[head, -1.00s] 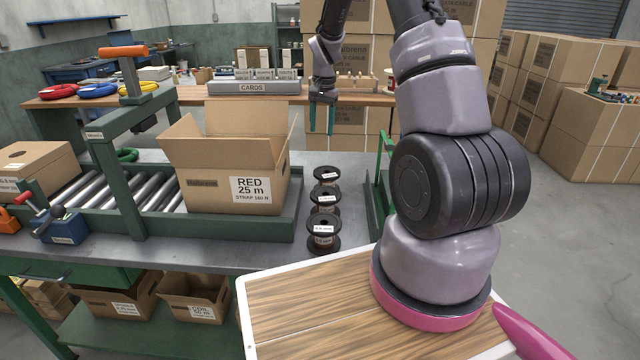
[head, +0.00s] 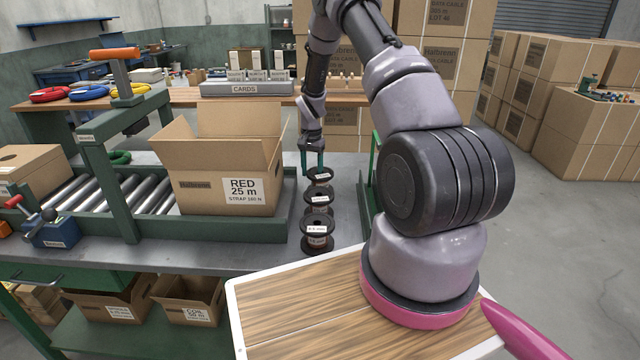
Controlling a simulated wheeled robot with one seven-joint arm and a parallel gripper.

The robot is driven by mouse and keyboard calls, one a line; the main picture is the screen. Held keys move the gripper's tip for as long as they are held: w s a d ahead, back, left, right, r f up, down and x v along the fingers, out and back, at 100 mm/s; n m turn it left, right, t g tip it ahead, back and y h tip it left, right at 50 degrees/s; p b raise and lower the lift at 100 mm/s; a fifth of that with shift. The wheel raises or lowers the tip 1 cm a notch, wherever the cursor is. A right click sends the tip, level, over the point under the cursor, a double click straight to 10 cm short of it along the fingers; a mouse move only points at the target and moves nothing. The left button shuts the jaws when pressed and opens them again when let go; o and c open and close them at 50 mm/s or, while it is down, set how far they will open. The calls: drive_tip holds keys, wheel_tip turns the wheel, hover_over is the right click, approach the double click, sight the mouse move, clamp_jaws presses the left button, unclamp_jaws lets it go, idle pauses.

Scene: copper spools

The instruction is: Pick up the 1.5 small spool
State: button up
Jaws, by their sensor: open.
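Three small black spools with white labels stand in a row on the grey bench top: a near spool (head: 317,242), a middle spool (head: 319,209) and a far spool (head: 321,184). The labels are too small to read surely, so I cannot tell which is the 1.5 spool. My gripper (head: 313,167) points down with its green fingers open at the far spool, close to its top. The fingers overlap that spool's upper rim in the head view; whether they touch it I cannot tell.
An open carton (head: 220,170) labelled RED 25 m stands left of the spools on the roller conveyor's end. A green upright (head: 374,160) rises at the right bench edge. The grey CARDS holder (head: 247,88) is on the back bench. Bare bench lies around the spools.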

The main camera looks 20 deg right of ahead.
wheel_tip(320, 180, down, 4)
drive_tip(key=shift+s+f, duration=0.1)
clamp_jaws()
idle(1.5)
